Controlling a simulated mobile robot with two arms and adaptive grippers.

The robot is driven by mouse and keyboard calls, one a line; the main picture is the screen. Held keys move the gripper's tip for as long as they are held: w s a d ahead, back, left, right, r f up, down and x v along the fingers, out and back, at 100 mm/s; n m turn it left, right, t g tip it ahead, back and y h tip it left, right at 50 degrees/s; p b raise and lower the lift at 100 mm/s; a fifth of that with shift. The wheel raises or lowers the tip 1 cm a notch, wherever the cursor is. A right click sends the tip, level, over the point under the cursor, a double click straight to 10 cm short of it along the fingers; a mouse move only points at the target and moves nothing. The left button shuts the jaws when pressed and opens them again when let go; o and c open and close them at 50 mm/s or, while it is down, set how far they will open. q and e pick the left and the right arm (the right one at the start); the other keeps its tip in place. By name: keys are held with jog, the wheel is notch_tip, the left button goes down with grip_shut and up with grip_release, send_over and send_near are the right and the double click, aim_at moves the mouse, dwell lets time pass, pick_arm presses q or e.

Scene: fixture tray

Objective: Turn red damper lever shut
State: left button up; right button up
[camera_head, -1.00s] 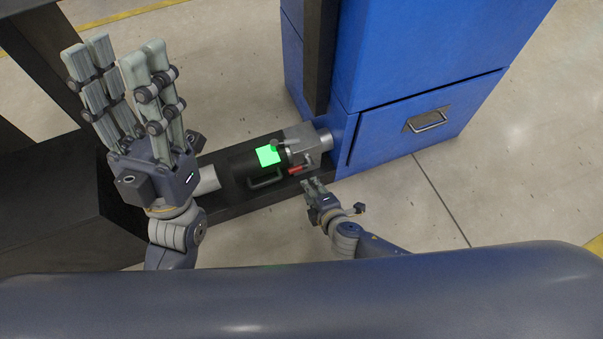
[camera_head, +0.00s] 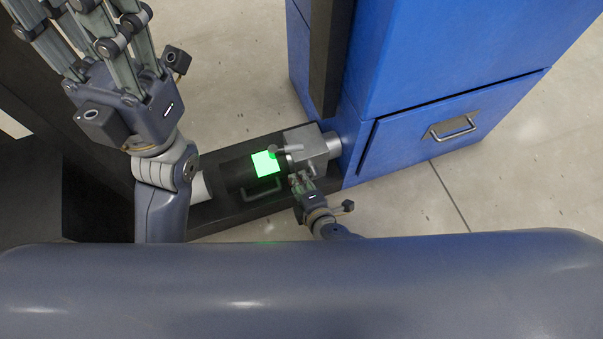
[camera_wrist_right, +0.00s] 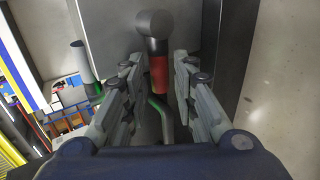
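The damper lever (camera_wrist_right: 158,72) has a red sleeve and a dark round end. In the right wrist view it stands between the two spread fingers of my right gripper (camera_wrist_right: 158,60), with gaps visible on both sides. In the head view my right gripper (camera_head: 298,181) is at the front of the grey damper block (camera_head: 312,148) and hides the red part of the lever. My left gripper (camera_head: 90,22) is at the upper left of the head view, raised and empty, its fingers apart and partly cut off by the frame.
A blue cabinet (camera_head: 410,90) with a drawer handle (camera_head: 452,127) stands to the right. The floor in front of the cabinet is clear.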

jog(key=shift+w+a+f, duration=0.1)
jog(key=shift+w+f, duration=0.05)
jog(key=shift+c, duration=0.2)
grip_shut()
